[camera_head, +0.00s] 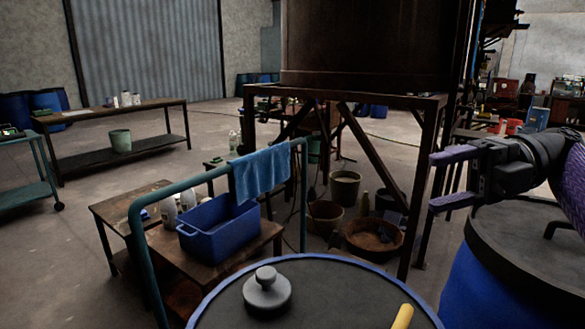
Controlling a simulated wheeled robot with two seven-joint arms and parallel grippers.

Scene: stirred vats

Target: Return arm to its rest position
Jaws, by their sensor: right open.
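My right gripper (433,181) is at the right of the head view, with its arm coming in from the right edge. Its two purple fingers are apart, one above the other, pointing left, and nothing shows between them. It is above and to the left of a blue drum (482,285) with a dark lid. In front stands a round dark vat top (330,300) with a blue rim, a grey knobbed piece (267,288) on it and a yellow handle (403,316) at its right. My left gripper is not in view.
A teal rail (150,215) with a blue towel (260,172) stands behind the vat. Beyond it are a blue bin (218,229) on a low table and several buckets (345,187) under a rusty steel frame (350,97). Floor at the left (60,265) is clear.

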